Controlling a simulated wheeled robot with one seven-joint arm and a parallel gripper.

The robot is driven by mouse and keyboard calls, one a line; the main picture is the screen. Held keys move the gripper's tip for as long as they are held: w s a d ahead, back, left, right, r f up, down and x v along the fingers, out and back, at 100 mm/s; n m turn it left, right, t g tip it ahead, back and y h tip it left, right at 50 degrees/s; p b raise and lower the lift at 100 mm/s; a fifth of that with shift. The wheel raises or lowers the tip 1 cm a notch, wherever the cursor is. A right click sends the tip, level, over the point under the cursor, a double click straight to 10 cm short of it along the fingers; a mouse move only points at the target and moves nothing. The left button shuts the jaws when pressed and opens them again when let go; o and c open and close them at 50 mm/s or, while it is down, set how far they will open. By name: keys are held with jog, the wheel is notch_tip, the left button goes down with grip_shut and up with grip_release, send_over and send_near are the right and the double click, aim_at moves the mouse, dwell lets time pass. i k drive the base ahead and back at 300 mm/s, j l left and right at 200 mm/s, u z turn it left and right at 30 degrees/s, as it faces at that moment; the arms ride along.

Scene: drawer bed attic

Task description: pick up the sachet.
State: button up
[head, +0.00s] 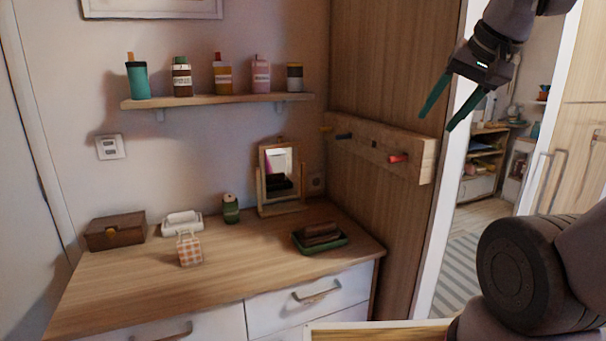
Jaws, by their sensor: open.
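The likely sachet (190,250) is a small orange-and-white checked pouch. It stands on the wooden dresser top (130,287), left of the middle, in front of a white dish. My gripper (438,122) is at the upper right, high above and far to the right of the pouch. Its two green fingers point down and left, are spread apart and hold nothing.
Behind the pouch are a brown box (115,232), the white dish (182,224), a green jar (231,209) and a mirror (262,190). A green tray (340,243) holds brown items at right. Bottles line a shelf (210,101). A peg board (427,160) juts out below my gripper.

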aim_at(189, 250)
jog(key=j+u, duration=0.15)
jog(key=u, duration=1.1)
jog(key=i+l, duration=0.05)
